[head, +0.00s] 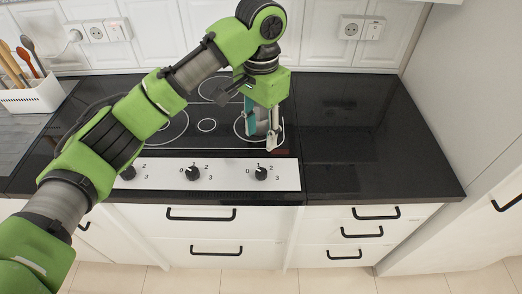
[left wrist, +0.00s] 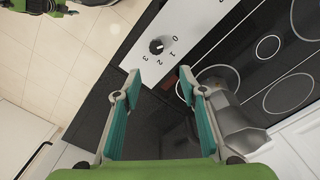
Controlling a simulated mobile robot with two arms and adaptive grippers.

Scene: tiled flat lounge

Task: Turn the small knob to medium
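A white control panel (head: 222,176) on the black stove's front edge carries round black knobs with printed numbers. The right knob (head: 261,173) also shows in the left wrist view (left wrist: 157,46), with 0 to 3 printed beside it. The middle knob (head: 192,173) and a left knob (head: 128,173) show too, the left one close to my arm. The knobs look alike in size; I cannot tell which is the small one. My left gripper (head: 270,143) is open and empty, pointing down above the stovetop just behind the right knob. In the left wrist view its fingertips (left wrist: 160,84) are apart from the knob.
The black counter (head: 370,140) right of the stove is clear. A white utensil holder (head: 35,95) stands at the far left. White drawers (head: 215,232) with black handles lie below the panel. Wall sockets (head: 362,27) are at the back.

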